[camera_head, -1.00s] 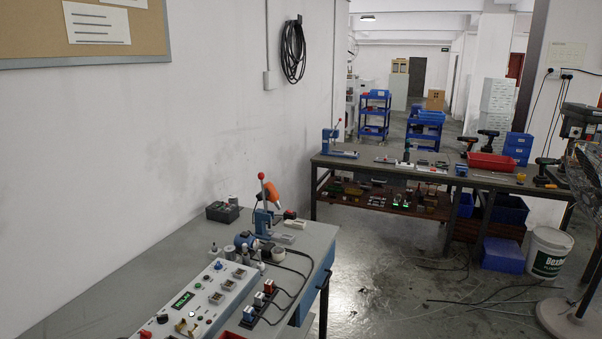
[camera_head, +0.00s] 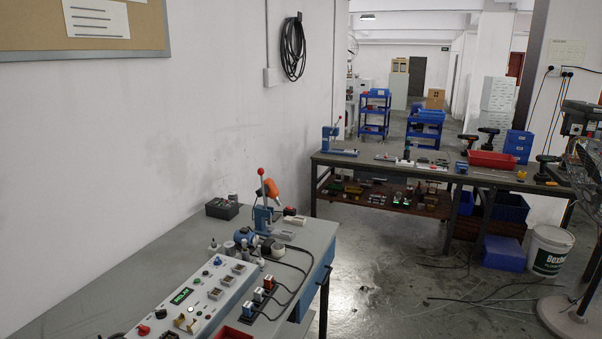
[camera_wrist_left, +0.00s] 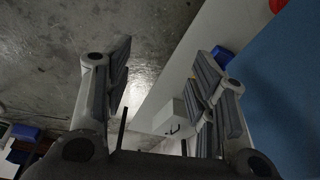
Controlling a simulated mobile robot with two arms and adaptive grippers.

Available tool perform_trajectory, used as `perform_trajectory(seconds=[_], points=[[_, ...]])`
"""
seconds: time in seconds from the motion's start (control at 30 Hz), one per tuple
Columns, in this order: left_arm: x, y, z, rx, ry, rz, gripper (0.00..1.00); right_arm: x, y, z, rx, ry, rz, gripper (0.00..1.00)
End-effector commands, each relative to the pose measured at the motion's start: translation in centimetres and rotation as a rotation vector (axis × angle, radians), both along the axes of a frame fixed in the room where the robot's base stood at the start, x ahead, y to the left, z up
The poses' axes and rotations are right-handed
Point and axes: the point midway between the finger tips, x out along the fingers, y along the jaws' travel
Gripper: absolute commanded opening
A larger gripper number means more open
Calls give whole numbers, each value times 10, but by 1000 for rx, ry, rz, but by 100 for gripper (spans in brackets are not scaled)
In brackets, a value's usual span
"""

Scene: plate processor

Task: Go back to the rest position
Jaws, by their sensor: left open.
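My left gripper (camera_wrist_left: 165,85) shows in the left wrist view. Its two fingers stand wide apart, with nothing between them, above grey floor and a pale strip of surface. Neither of my grippers shows in the head view. A grey workbench (camera_head: 130,275) stands at the left front there, with a white control panel (camera_head: 195,300) on it. A blue hand press (camera_head: 263,218) with a red knob stands towards the bench's far end.
A second long bench (camera_head: 400,168) crosses the back, with drills and a red bin (camera_head: 491,159) on top. A white bucket (camera_head: 549,250) and a fan base (camera_head: 565,315) stand at right. Cables lie on the otherwise open floor (camera_head: 400,270).

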Motion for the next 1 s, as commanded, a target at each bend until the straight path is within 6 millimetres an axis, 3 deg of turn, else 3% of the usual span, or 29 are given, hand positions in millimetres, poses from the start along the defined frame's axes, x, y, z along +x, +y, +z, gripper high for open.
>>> perform_trajectory(seconds=[0.03, 0.2, 0.5, 0.63, 0.8, 1.0], points=[[-7, 1, -26, 2, 16, -2, 52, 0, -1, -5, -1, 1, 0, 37], [-33, 4, -96, 5, 45, -7, 52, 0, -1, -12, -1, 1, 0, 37], [-104, 16, -196, 12, 95, -18, 52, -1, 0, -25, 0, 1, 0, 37], [-139, 22, -226, 15, 114, -23, 52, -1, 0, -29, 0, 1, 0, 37], [-174, 30, -248, 18, 131, -28, 52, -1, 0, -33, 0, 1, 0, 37], [-189, 33, -254, 19, 135, -31, 52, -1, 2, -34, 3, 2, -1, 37]])
